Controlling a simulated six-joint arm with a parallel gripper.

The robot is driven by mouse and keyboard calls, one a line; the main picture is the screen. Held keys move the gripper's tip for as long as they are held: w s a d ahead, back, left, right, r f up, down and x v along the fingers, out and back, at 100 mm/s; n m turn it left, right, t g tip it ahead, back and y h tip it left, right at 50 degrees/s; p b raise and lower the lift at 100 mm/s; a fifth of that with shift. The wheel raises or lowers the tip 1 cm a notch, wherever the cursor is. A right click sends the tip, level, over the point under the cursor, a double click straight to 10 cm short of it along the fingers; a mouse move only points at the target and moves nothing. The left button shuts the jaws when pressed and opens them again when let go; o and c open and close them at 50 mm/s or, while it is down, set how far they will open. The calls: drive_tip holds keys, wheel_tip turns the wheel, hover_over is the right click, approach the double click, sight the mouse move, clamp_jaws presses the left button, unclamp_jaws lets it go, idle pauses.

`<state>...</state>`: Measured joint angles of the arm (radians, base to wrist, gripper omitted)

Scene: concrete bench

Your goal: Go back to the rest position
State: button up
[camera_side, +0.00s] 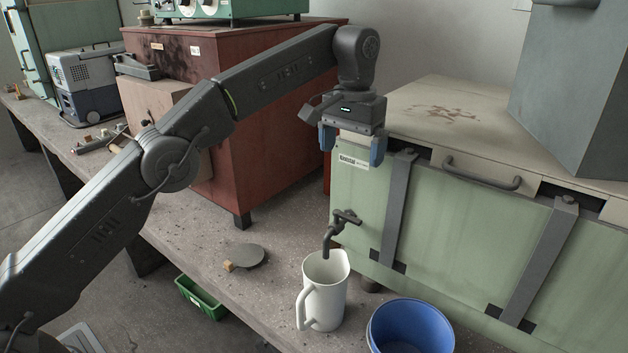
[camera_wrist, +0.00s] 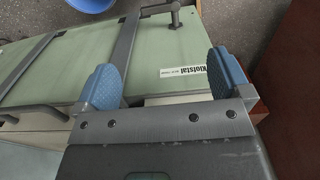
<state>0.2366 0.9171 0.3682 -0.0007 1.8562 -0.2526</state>
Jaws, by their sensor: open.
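My gripper (camera_side: 352,146) is open and empty, with its blue fingertips pointing down. It hangs in the air in front of the upper left corner of the green cabinet, above the tap, in the side view. In the wrist view my gripper (camera_wrist: 165,80) shows its two blue fingers spread apart, with only the cabinet's green front and label seen between and beyond them. My arm reaches up from the lower left and across the bench.
A white pitcher (camera_side: 324,292) stands under the tap (camera_side: 335,232) of the green cabinet (camera_side: 455,235). A blue bucket (camera_side: 410,328) is to its right. A round grey disc (camera_side: 245,256) lies on the bench. A red-brown cabinet (camera_side: 270,130) stands behind my arm.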

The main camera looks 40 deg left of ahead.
drive_tip(key=s+a+r+t, duration=0.1)
drive_tip(key=s+a+r, duration=0.3)
drive_tip(key=s, duration=0.3)
drive_tip(key=s+a+r+t, duration=0.2)
drive_tip(key=s+a+r, duration=0.25)
drive_tip(key=s, duration=0.25)
drive_tip(key=s+a+f+t, duration=0.1)
drive_tip(key=s+a+f, duration=0.1)
drive_tip(key=s+f, duration=0.4)
drive_tip(key=s+a+f+t, duration=0.1)
drive_tip(key=s+f, duration=0.6)
drive_tip(key=s, duration=0.7)
drive_tip(key=shift+a+t, duration=0.3)
drive_tip(key=shift+a, duration=0.55)
